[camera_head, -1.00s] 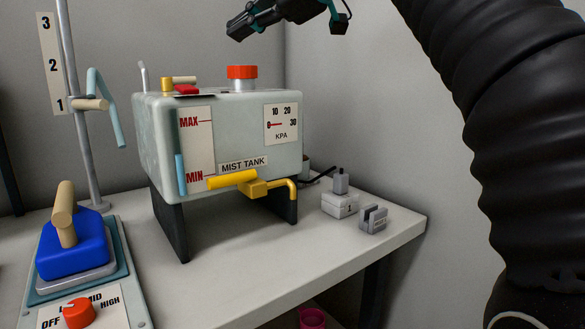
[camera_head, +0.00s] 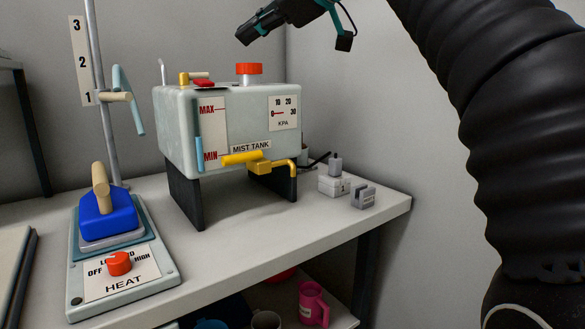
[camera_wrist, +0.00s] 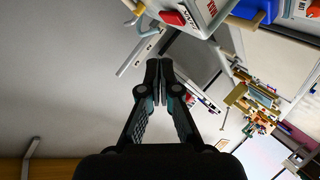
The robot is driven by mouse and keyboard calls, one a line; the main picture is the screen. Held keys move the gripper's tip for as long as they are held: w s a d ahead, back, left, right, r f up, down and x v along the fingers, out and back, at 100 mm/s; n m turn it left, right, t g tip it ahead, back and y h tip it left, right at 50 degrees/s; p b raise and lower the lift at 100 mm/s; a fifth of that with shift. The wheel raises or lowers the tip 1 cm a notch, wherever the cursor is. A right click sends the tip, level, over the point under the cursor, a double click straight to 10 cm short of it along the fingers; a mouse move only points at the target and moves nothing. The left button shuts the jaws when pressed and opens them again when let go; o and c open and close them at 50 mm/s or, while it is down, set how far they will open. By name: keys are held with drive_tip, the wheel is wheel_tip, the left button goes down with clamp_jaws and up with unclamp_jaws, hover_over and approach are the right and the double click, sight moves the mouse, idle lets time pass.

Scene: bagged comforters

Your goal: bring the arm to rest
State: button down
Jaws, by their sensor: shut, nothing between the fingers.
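My gripper (camera_head: 258,31) hangs in the air above the mist tank, at the top of the head view. In the wrist view my gripper (camera_wrist: 159,68) shows its two fingers together, with nothing between them. The mist tank (camera_head: 180,135) is a pale box with a red cap (camera_head: 248,69), raised on dark legs on the white table (camera_head: 250,235). The gripper appears above the cap and apart from it. My black ribbed arm fills the right side of the head view.
A heater plate (camera_head: 120,280) with a red knob and a blue, wooden-handled block (camera_head: 108,217) is at front left. A pole with a numbered scale (camera_head: 81,60) stands behind it. Small grey blocks (camera_head: 363,196) sit near the right edge. A pink mug (camera_head: 313,303) is below.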

drive_tip(key=w+f+m+h, duration=0.1)
drive_tip(key=f+m, duration=0.1)
drive_tip(key=f, duration=0.1)
drive_tip(key=w+d+f+m, duration=0.1)
drive_tip(key=w+f+m, duration=0.1)
drive_tip(key=f, duration=0.2)
drive_tip(key=w+d+f+m+h, duration=0.1)
drive_tip(key=f+m, duration=0.2)
drive_tip(key=shift+w+d+f+h, duration=0.15)
drive_tip(key=shift+w+d+h, duration=0.1)
drive_tip(key=shift+w+h, duration=0.05)
drive_tip(key=s+d+f+m+h, duration=0.2)
drive_tip(key=d+f+m, duration=0.15)
drive_tip(key=f, duration=0.35)
drive_tip(key=s+d+f+m+h, duration=0.1)
drive_tip(key=d+f+m+h, duration=0.2)
drive_tip(key=f, duration=0.5)
drive_tip(key=s+d+f+m+h, duration=0.1)
drive_tip(key=s+d+f+m, duration=0.1)
drive_tip(key=s+d+f, duration=0.2)
drive_tip(key=s+d+f+m+g+h, duration=0.1)
drive_tip(key=s+d+f, duration=0.3)
drive_tip(key=s+f, duration=0.7)
drive_tip(key=s+d+f+m+h, duration=0.1)
drive_tip(key=s+d+f+m, duration=0.3)
drive_tip(key=s+f, duration=0.3)
drive_tip(key=shift+s+d+f+g+h, duration=0.3)
drive_tip(key=shift+s+d+f, duration=0.1)
drive_tip(key=shift+d, duration=0.1)
